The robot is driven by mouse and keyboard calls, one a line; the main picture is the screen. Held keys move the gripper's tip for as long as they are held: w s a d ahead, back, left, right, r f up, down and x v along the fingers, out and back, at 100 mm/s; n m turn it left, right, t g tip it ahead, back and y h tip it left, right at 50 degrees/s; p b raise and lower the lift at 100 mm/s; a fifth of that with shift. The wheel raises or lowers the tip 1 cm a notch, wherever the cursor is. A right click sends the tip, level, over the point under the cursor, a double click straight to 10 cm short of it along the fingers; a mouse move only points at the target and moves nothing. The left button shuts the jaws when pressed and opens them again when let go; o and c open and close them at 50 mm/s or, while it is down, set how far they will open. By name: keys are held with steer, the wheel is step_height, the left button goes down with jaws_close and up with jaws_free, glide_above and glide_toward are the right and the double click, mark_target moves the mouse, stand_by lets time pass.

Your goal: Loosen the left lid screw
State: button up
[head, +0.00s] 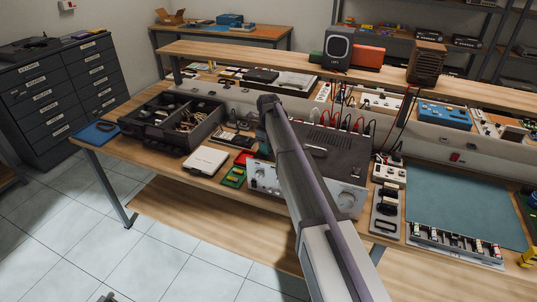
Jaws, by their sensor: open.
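The hifi amplifier (334,154) stands on the workbench near the middle of the head view, with a dark lid and a silver front with knobs. My arm crosses in front of it and hides part of its lid and front. The left lid screw cannot be made out; it is too small or hidden behind my arm. My gripper is not seen; the arm's visible far end is a dark joint above the bench, left of the amplifier's lid.
The workbench (150,160) holds a dark parts tray (160,136), a white box (205,161), a green board (233,177) and a teal mat (465,205). Red and black leads hang behind the amplifier. Grey drawers (62,105) stand left. Open tiled floor lies front left.

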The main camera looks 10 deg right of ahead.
steer(key=shift+r, duration=0.15)
jaws_close()
